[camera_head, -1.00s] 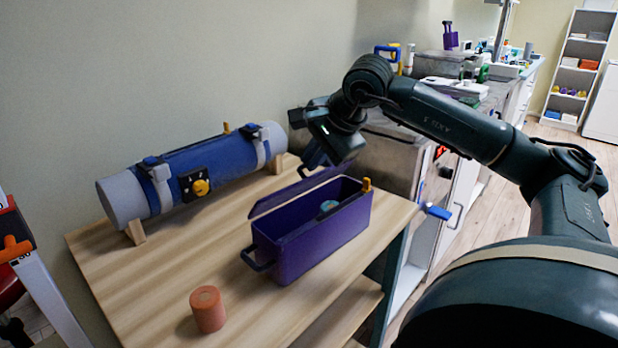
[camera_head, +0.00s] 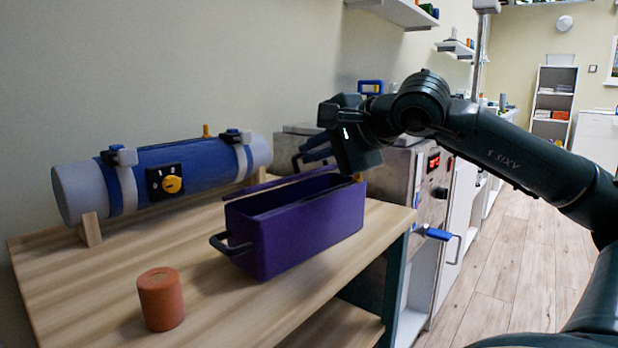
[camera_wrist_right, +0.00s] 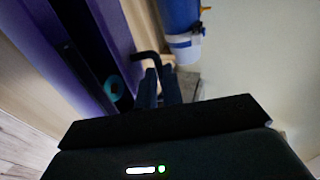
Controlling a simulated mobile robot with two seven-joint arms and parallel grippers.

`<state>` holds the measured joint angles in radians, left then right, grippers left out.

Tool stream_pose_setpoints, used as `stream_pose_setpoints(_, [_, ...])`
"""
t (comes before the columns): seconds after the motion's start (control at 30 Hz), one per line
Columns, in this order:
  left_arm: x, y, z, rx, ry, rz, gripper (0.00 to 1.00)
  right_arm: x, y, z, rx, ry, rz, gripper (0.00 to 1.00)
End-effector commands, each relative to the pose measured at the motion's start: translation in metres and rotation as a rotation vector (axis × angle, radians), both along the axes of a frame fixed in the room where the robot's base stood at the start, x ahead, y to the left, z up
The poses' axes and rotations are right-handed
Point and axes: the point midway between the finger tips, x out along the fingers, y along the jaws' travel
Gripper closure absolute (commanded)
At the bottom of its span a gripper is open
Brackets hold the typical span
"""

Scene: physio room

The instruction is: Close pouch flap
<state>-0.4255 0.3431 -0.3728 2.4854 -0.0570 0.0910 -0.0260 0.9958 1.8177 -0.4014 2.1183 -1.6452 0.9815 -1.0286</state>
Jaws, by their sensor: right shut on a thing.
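The purple pouch (camera_head: 305,226) stands upright on the wooden table, with its top open. Its flap (camera_head: 265,187) shows as a thin purple strip along the back-left side, swung away from the opening. In the right wrist view, the flap (camera_wrist_right: 112,28) lies beside the dark opening, and a black handle (camera_wrist_right: 144,56) sticks out next to it. My right gripper (camera_head: 312,152) is above the far end of the pouch. In the right wrist view, its fingers (camera_wrist_right: 158,82) are close together at the black handle; the exact contact is partly hidden. My left gripper is not in view.
A blue and grey cylinder (camera_head: 180,172) rests on wooden supports behind the pouch. An orange cylinder (camera_head: 161,299) stands at the table's front left. A teal round item (camera_wrist_right: 112,87) is inside the pouch. A metal cabinet (camera_head: 400,170) stands close at the right.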

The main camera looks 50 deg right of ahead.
Motion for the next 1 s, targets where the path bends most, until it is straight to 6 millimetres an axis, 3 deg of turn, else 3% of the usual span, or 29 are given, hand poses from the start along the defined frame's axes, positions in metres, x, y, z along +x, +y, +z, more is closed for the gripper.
stream_pose_setpoints(0.03, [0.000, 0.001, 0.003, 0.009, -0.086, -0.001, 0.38, -0.004, -0.001, -0.010, -0.006, -0.039, -0.002, 1.00])
stream_pose_setpoints(0.1, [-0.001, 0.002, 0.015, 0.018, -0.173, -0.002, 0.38, -0.007, -0.001, -0.011, -0.006, -0.093, -0.002, 1.00])
stream_pose_setpoints(0.3, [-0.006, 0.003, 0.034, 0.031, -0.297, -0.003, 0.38, -0.014, 0.000, -0.014, -0.006, -0.230, 0.001, 1.00])
stream_pose_setpoints(1.0, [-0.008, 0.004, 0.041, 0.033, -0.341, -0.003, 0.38, -0.023, 0.001, -0.026, -0.005, -0.445, 0.002, 1.00])
